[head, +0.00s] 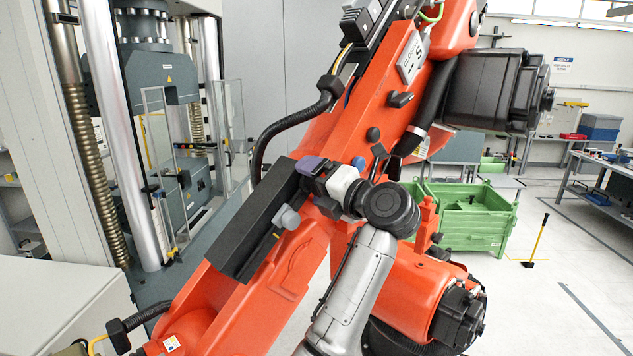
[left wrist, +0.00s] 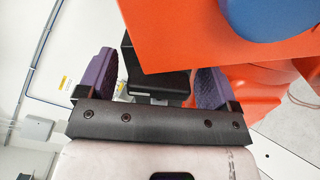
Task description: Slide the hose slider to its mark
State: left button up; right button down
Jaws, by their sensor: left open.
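A long black housing (head: 250,230) lies along the upper face of the large orange robot arm (head: 285,270). It has a grey knob on its side and a small yellow line; I cannot tell for sure which part is the slider or whether the line is its mark. My left gripper (head: 308,167), with purple finger pads, is at the upper right end of this housing. In the left wrist view my open left gripper (left wrist: 155,86) has a black block (left wrist: 157,70) between its pads, with gaps visible. The right gripper is not in view.
The orange arm fills the middle, with a black hose (head: 290,128) looping off its left side. A testing machine (head: 155,80) with steel columns stands at the left. Green crates (head: 475,225) stand behind at the right, and the floor there is mostly open.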

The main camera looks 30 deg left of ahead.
pick_arm(q)
jog(key=c, duration=1.3)
jog(key=shift+r+m+p, duration=0.15)
jog(key=shift+m+p, duration=0.8)
jog(key=shift+m, duration=0.05)
jog(key=shift+m+p, duration=0.6)
jog(key=shift+m, duration=0.3)
jog(key=shift+f+m, duration=0.25)
jog(key=shift+m, duration=0.05)
